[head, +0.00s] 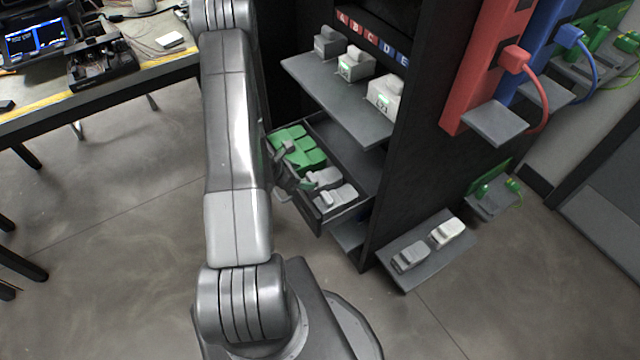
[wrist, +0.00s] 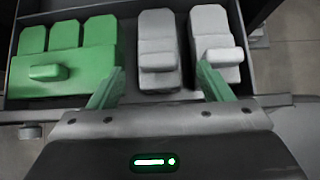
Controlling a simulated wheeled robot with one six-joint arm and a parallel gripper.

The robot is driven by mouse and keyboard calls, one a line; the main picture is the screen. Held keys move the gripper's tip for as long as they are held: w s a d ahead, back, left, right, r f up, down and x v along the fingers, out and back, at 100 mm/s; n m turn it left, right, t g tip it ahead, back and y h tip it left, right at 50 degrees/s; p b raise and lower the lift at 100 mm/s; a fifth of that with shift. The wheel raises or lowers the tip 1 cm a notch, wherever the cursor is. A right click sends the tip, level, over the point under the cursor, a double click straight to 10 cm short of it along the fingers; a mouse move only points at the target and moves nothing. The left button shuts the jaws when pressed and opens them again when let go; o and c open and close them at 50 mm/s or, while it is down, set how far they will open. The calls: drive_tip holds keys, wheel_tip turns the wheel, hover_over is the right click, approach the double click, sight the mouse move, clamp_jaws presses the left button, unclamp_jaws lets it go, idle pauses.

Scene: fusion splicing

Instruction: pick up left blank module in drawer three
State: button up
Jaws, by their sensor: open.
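The drawer (head: 352,213) is pulled out of the dark cabinet. In the wrist view, the left blank module (wrist: 158,28) is light grey with a raised grip block and lies in the drawer (wrist: 12,60) between a green module group and a second grey module (wrist: 211,22). In the head view, the left blank module (head: 325,177) shows beside the green ones. My gripper (wrist: 158,84) is open, its green fingertips on either side of the left module's near end, the right one overlapping the second module in the picture. Contact cannot be told. My arm partly hides the gripper (head: 291,180) in the head view.
Green modules (wrist: 66,48) fill the drawer's left part. A shelf (head: 330,90) with several grey modules juts out above the drawer. A lower shelf (head: 425,265) with two modules is at right. A table (head: 100,88) stands at left; open floor lies between.

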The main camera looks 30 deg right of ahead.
sight(311, 177)
drive_tip(key=x, duration=0.4)
drive_tip(key=shift+w+d+f, duration=0.15)
drive_tip(key=shift+d+f, duration=0.1)
drive_tip(key=shift+f, duration=0.1)
drive_tip(key=c, duration=1.4)
drive_tip(key=shift+r, duration=0.15)
